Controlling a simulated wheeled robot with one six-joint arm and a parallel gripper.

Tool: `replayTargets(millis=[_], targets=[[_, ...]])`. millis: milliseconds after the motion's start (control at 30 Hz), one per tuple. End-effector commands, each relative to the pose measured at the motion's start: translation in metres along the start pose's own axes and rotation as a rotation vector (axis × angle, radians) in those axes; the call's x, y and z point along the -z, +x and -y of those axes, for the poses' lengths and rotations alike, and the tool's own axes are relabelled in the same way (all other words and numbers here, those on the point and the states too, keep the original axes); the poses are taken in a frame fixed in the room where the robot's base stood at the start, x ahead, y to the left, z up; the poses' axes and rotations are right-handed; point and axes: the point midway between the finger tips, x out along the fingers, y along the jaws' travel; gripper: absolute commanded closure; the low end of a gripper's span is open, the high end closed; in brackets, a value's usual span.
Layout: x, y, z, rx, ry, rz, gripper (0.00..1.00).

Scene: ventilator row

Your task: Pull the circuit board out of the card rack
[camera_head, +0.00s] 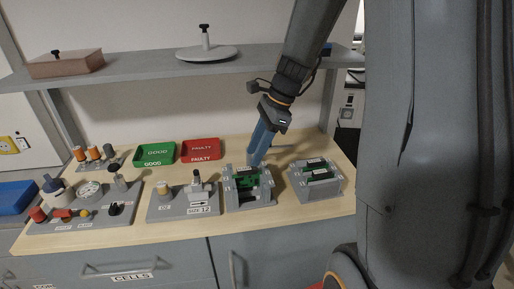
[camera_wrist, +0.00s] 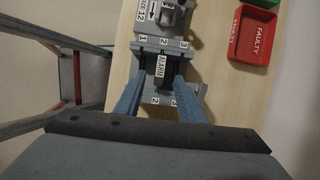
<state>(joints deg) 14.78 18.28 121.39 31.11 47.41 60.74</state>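The card rack (camera_head: 248,200) is a grey frame on the bench, with green circuit board (camera_head: 246,181) showing inside it. My gripper (camera_head: 254,163) reaches down into the top of this rack. In the wrist view, the rack (camera_wrist: 148,42) has slots numbered 1, 2 and 3. A dark card edge with a white ALARM label (camera_wrist: 159,66) lies in the middle. My two blue fingers (camera_wrist: 162,76) straddle it, spread apart with gaps visible, so the gripper looks open. The fingertips and the lower part of the board are partly hidden.
A second grey rack (camera_head: 316,183) with green boards stands close on the right. A grey fixture (camera_head: 183,205) is at the left. Green GOOD (camera_head: 155,154) and red FAULTY (camera_head: 200,151) trays lie behind. A shelf (camera_head: 140,72) runs above the bench.

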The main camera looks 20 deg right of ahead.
Motion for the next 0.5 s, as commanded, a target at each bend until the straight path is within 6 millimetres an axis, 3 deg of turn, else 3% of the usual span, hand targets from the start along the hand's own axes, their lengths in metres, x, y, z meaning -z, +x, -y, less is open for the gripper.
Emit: replayTargets(millis=[500], targets=[[0.0,0.065,0.0,-0.001,0.007,0.001,0.64]])
